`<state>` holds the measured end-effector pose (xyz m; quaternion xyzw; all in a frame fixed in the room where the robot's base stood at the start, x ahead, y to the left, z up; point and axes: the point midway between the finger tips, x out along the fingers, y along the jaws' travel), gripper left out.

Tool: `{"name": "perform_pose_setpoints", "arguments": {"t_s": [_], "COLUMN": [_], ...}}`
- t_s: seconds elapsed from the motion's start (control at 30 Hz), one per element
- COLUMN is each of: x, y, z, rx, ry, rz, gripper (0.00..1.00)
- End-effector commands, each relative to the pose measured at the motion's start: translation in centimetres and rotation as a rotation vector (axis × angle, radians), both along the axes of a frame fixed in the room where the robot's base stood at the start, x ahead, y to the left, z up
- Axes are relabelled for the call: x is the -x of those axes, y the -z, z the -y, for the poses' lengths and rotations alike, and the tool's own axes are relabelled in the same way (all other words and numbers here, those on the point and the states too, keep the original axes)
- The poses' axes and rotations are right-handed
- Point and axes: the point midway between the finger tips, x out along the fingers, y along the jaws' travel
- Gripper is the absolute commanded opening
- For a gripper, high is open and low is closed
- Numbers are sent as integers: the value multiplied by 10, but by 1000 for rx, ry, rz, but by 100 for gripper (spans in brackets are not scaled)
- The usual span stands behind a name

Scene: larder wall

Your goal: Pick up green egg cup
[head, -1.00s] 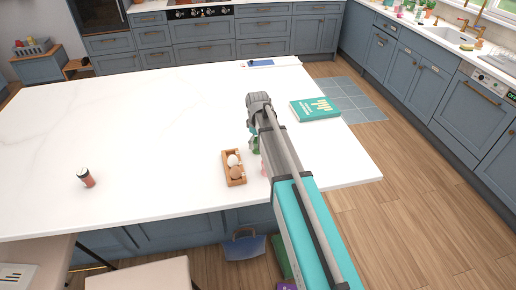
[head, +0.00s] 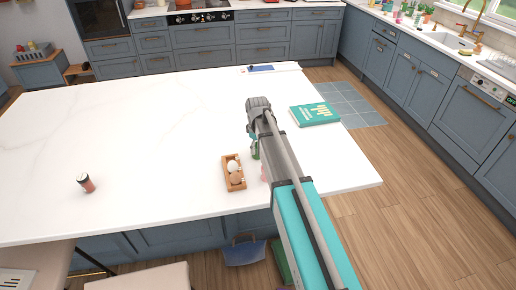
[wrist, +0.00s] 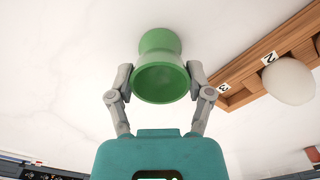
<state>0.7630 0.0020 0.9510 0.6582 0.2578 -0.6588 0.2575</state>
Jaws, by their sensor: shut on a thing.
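The green egg cup (wrist: 160,80) is between the two fingers of my gripper (wrist: 161,75) in the wrist view, with its round opening facing the camera. The fingers are shut on its sides. In the head view, a small part of the egg cup (head: 255,150) shows beside my arm, just right of the wooden egg tray. My arm hides most of it and the fingertips. I cannot tell whether the cup touches the worktop.
A teal book (head: 315,114) lies right of my arm. The white worktop (head: 150,130) is mostly clear.

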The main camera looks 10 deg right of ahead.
Motion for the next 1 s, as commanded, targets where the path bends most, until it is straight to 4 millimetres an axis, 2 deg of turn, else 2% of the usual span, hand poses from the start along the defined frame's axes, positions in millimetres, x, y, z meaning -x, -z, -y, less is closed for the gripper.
{"name": "perform_pose_setpoints", "arguments": {"t_s": [0.43, 0.97, 1.0], "x": [0, 41, 50], "y": [-34, -96, -99], "z": [0, -33, -39], "rx": [0, 0, 0], "ry": [0, -1, -2], "rz": [0, 0, 0], "gripper": [15, 15, 15]}}
